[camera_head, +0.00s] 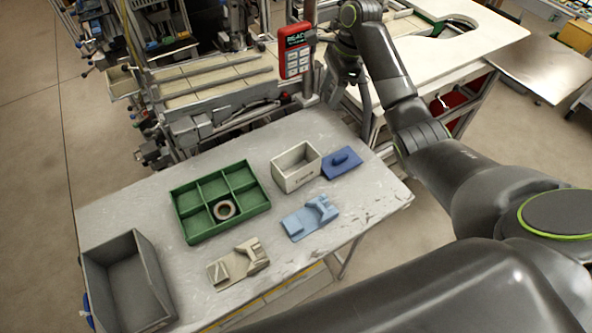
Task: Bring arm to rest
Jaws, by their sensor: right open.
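My right arm reaches from the right edge up to the top middle. Its gripper (334,92) hangs beyond the far edge of the grey table, close beside a red control box, and is open with nothing seen in it. I cannot tell whether it touches the box. My left gripper is not in view. A tape reel (224,209) lies in a front compartment of the green divided tray (188,214) on the table.
On the table (120,205) are a grey bin (130,285), a beige fixture (238,264), a light-blue fixture (310,217), a whitish box (296,167) and a dark-blue block (342,163). The red control box (295,52) and machinery stand behind. A white workbench (450,55) is at the back right.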

